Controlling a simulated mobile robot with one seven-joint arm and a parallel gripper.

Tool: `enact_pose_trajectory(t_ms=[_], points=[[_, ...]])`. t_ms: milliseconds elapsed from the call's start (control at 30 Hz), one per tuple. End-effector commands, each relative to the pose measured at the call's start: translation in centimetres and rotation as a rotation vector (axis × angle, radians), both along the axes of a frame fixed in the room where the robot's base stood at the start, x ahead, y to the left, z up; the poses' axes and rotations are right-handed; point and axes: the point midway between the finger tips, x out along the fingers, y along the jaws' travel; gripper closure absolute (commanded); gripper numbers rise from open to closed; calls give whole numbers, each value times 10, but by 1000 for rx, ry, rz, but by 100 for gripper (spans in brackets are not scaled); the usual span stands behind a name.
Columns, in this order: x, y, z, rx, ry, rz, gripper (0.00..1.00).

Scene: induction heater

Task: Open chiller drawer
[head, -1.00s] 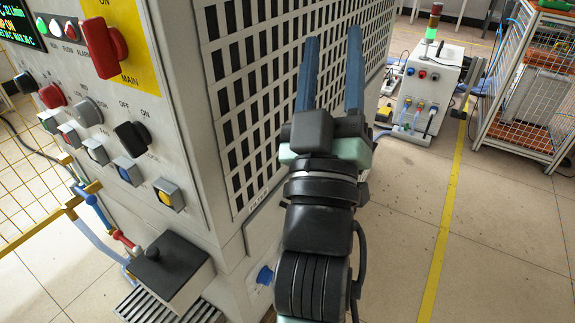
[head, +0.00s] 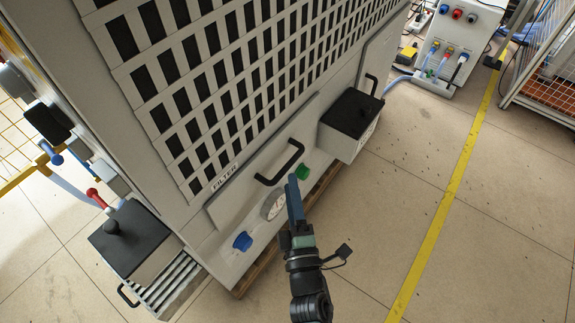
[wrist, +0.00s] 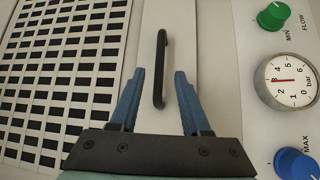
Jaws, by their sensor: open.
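A pale drawer front (head: 238,198) with a black bar handle (head: 280,164) sits low on the chiller cabinet, below the grille and by the word FILTER. It looks shut. My gripper (head: 294,186) is open, its blue fingers pointing toward this handle in the head view. In the wrist view the handle (wrist: 161,68) stands upright in the picture between the two fingers, its lower end between the fingertips. No finger appears to touch it; the depth gap is hard to tell.
A green knob (wrist: 273,16), a pressure gauge (wrist: 288,80) and a blue knob (wrist: 297,164) lie right of the handle in the wrist view. A black-topped box (head: 352,113) juts out farther along the cabinet. The floor to the right is clear.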

Motion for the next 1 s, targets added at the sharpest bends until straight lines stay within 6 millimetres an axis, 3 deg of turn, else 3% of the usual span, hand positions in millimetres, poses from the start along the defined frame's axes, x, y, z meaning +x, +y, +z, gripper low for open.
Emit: enact_pose_trajectory(t_ms=[100, 300, 733, 1000], points=[[25, 4, 2, -1, -2, 1, 53], [52, 8, 6, -1, -2, 1, 53], [61, 9, 8, 1, 0, -1, 53], [61, 9, 8, 1, 0, -1, 100]])
